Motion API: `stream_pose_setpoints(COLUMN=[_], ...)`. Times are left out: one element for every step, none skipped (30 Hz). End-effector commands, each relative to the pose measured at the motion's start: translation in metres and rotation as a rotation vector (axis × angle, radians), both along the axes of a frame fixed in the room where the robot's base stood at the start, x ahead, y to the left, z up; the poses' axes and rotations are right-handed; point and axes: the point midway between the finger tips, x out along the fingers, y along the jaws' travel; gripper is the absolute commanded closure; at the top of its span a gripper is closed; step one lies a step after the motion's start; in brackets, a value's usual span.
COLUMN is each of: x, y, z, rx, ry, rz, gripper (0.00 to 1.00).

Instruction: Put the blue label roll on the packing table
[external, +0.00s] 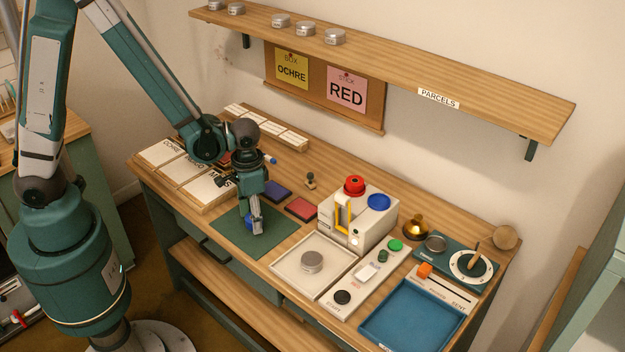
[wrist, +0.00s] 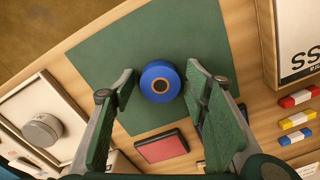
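The blue label roll (wrist: 161,84), a blue ring with an orange-brown core, lies on the green mat (wrist: 100,50) in the wrist view. In the external view the mat (external: 232,238) is on the wooden table's left part, and the roll (external: 248,221) is mostly hidden behind my gripper (external: 257,228). In the wrist view my gripper (wrist: 160,72) is open, one finger on each side of the roll, with gaps visible between the fingers and the roll. No surface is marked as the packing table.
Red and blue pads (external: 301,208) lie just behind the mat. A pale tray (external: 285,265) with a round tin stands to its right, and labelled boxes (external: 185,178) to its left. A white machine (external: 340,238) and an empty blue tray (external: 412,318) are farther right.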

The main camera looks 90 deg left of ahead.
Motion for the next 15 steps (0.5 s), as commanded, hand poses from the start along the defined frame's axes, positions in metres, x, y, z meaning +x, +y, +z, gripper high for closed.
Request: stream_pose_setpoints(x=[0.0000,0.0000,0.0000,0.0000,0.0000,0.0000,0.0000,0.0000,0.0000,0.0000,0.0000,0.0000,0.0000,0.0000,0.0000], y=[0.0000,0.0000,0.0000,0.0000,0.0000,0.0000,0.0000,0.0000,0.0000,0.0000,0.0000,0.0000,0.0000,0.0001,0.0000], z=[0.0003,0.0003,0.0003,0.0003,0.0003,0.0003,0.0003,0.0003,0.0004,0.0006,0.0009,0.0014,0.0019,0.0026,0.0036], rx=[0.000,0.000,0.000,0.000,0.000,0.000,0.000,0.000,0.000,0.000,0.000,0.000,0.000,0.000,0.000], ry=[0.000,0.000,0.000,0.000,0.000,0.000,0.000,0.000,0.000,0.000,0.000,0.000,0.000,0.000,0.000], rz=[0.000,0.000,0.000,0.000,0.000,0.000,0.000,0.000,0.000,0.000,0.000,0.000,0.000,0.000,0.000], gripper=[0.53,0.53,0.53,0.53,0.53,0.53,0.53,0.53,0.53,0.53,0.53,0.53,0.53,0.53,0.53])
